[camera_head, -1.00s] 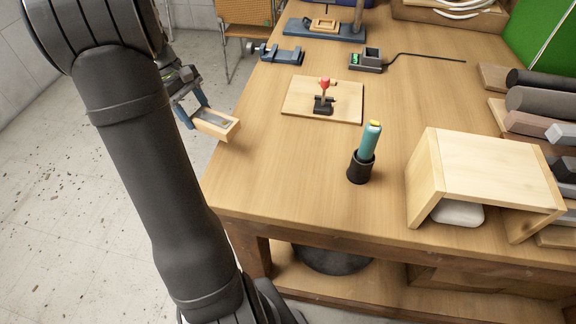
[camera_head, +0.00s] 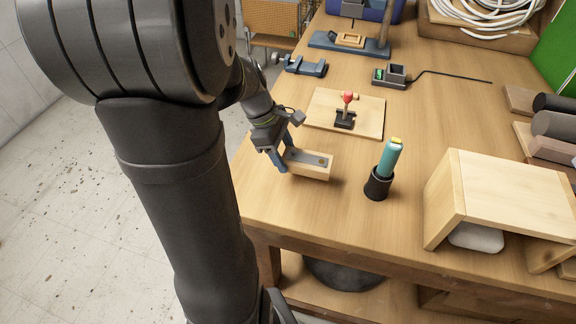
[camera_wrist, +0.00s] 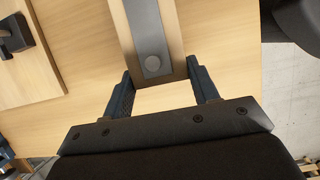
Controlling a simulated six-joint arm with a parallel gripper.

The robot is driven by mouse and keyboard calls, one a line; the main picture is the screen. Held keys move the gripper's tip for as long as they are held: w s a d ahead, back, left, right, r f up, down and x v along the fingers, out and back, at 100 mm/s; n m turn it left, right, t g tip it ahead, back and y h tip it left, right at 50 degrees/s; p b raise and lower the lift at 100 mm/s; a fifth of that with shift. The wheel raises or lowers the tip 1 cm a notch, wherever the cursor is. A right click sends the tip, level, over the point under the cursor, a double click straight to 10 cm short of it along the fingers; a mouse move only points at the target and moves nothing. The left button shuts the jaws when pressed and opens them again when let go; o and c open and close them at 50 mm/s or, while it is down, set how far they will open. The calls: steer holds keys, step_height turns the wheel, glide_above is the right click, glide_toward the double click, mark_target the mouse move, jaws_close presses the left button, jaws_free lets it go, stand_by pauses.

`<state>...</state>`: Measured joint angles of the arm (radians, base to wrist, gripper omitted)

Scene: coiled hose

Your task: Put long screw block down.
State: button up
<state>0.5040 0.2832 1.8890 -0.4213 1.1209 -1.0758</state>
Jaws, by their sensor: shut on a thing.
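The long screw block (camera_head: 310,172) is a pale wooden block with a grey metal strip and a round screw head on top. In the wrist view the block (camera_wrist: 176,38) runs up between the fingers, with the screw head near its close end. My gripper (camera_head: 283,153) is shut on the block, and it also shows in the wrist view (camera_wrist: 165,88). The block is over the left part of the wooden workbench (camera_head: 330,212), near its left edge. I cannot tell whether its underside touches the bench.
A teal-handled tool stands in a black cup (camera_head: 377,185) right of the block. A board with a red-knobbed lever (camera_head: 347,98) lies behind it. A wooden shelter (camera_head: 500,190) stands at the right. Bare bench lies in front of the block.

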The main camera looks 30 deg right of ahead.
mark_target(289, 175)
steer(key=shift+f, duration=2.2)
steer(key=shift+f, duration=0.15)
steer(key=o, duration=1.1)
steer(key=shift+c, duration=0.2)
steer(key=v, duration=1.2)
